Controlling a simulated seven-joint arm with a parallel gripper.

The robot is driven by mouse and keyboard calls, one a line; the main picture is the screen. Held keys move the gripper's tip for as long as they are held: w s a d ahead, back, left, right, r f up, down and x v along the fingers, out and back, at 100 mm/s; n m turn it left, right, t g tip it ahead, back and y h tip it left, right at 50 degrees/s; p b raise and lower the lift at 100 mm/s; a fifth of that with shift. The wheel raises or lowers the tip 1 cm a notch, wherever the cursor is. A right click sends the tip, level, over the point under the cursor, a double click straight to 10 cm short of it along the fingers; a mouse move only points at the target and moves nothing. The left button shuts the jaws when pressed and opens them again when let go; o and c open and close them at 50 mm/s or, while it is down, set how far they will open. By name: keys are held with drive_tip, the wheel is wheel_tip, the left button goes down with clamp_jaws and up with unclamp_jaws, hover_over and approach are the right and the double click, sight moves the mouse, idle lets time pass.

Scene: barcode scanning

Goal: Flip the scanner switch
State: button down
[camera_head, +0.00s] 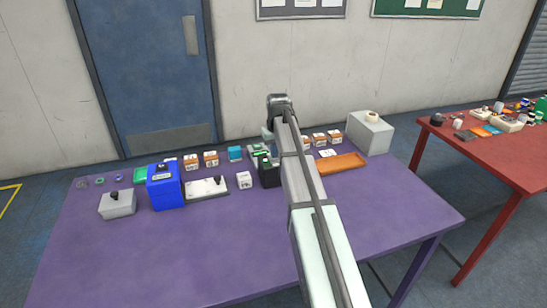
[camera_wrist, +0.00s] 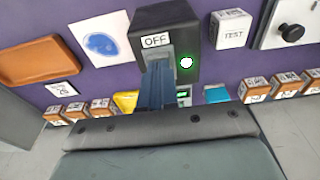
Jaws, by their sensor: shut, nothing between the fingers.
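The scanner is a black box (camera_wrist: 182,14) in the wrist view, with a white OFF label (camera_wrist: 155,41) and a grey switch plate below it. A green lamp (camera_wrist: 187,63) glows beside the plate. My gripper (camera_wrist: 155,78) is shut and empty, its dark blue fingers in front of the plate just under the label. The fingers hide most of the switch, and I cannot tell if they touch it. In the head view the black box (camera_head: 268,176) stands on the purple table, partly behind my arm.
A TEST cube (camera_wrist: 231,29) and a white panel with a black knob (camera_wrist: 291,32) stand right of the scanner. A card with a blue oval (camera_wrist: 99,44) and an orange tray (camera_wrist: 38,62) lie left. Several small boxes line the table's back. The purple table's front (camera_head: 190,255) is clear.

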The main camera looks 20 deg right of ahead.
drive_tip(key=shift+f, duration=0.3)
drive_tip(key=shift+r, duration=3.5)
